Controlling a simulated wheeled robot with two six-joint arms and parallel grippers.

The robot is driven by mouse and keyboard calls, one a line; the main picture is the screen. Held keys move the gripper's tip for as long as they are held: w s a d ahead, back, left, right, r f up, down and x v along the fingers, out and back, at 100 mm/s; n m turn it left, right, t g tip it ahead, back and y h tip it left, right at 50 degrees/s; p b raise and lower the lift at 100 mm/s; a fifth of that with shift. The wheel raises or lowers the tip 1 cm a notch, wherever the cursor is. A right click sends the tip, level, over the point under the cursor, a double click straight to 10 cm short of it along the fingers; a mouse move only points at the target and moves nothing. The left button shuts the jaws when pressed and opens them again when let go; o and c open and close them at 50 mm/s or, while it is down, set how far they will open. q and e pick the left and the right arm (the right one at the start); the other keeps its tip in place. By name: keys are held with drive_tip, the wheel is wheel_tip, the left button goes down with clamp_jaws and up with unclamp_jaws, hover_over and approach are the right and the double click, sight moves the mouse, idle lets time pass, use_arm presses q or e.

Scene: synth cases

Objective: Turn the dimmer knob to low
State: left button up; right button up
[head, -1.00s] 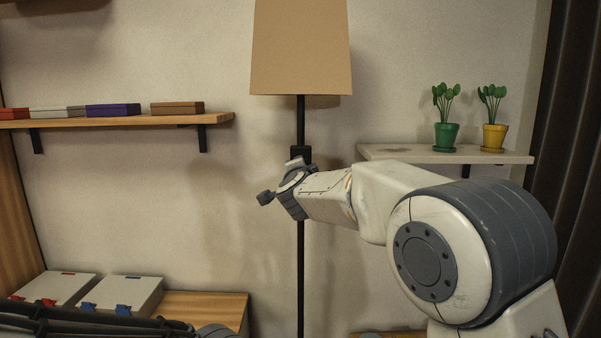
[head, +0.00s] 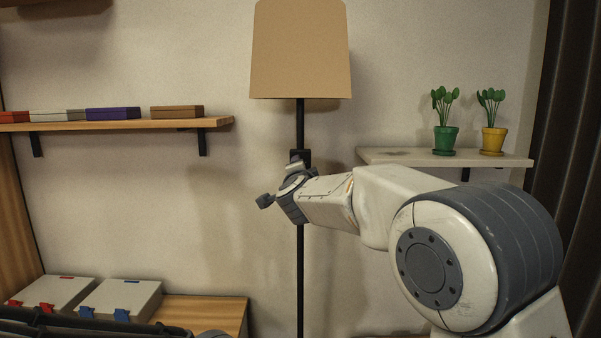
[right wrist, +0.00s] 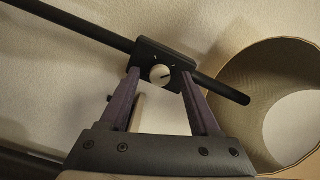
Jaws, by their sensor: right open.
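The floor lamp has a tan shade (head: 300,50) on a thin black pole (head: 300,270). A black dimmer box (right wrist: 150,52) sits on the pole and partly shows in the head view behind my gripper. The white round dimmer knob (right wrist: 160,73) is on its face, with a small dark mark; its exact setting is hard to read. My right gripper (right wrist: 160,76) is open, with one finger on each side of the knob; I cannot tell whether either touches it. In the head view my right gripper (head: 279,183) is at the pole, below the shade. My left gripper is not in view.
A wooden shelf (head: 215,121) with several flat boxes is on the left wall. A pale shelf (head: 400,156) with a green pot (head: 446,139) and a yellow pot (head: 493,140) is close behind my right arm. Two white cases (head: 120,297) stand at lower left.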

drive_tip(key=s+b, duration=0.2)
drive_tip(key=s, duration=0.8)
drive_tip(key=shift+r, duration=0.15)
drive_tip(key=s+d+f+n+g+y, duration=0.1)
drive_tip(key=s+d+f+n+g, duration=0.15)
drive_tip(key=f, duration=0.45)
drive_tip(key=s+d+f+n+g, duration=0.1)
drive_tip(key=d+f+n+g, duration=0.1)
drive_tip(key=f+n, duration=0.3)
drive_tip(key=s+d+f+n+g+y, duration=0.1)
drive_tip(key=d+f+n+g, duration=0.15)
drive_tip(key=f, duration=0.55)
drive_tip(key=s+d+f+n+g+h, duration=0.15)
drive_tip(key=s+d+f+g, duration=0.35)
drive_tip(key=s+f, duration=0.5)
drive_tip(key=s+d+f+n+g+h, duration=0.1)
drive_tip(key=s+d+f+n+g, duration=0.2)
drive_tip(key=s+d+f, duration=0.6)
drive_tip(key=s+a+r+n+g, duration=0.1)
drive_tip(key=s+a+r+n, duration=0.2)
drive_tip(key=s+a, duration=0.4)
drive_tip(key=s+a+r+n+g+y, duration=0.1)
drive_tip(key=s+a+r+n, duration=0.3)
drive_tip(key=s+a, duration=0.4)
drive_tip(key=shift+a+r+g, duration=0.3)
drive_tip(key=shift+a+r, duration=0.05)
drive_tip(key=shift+a, duration=0.2)
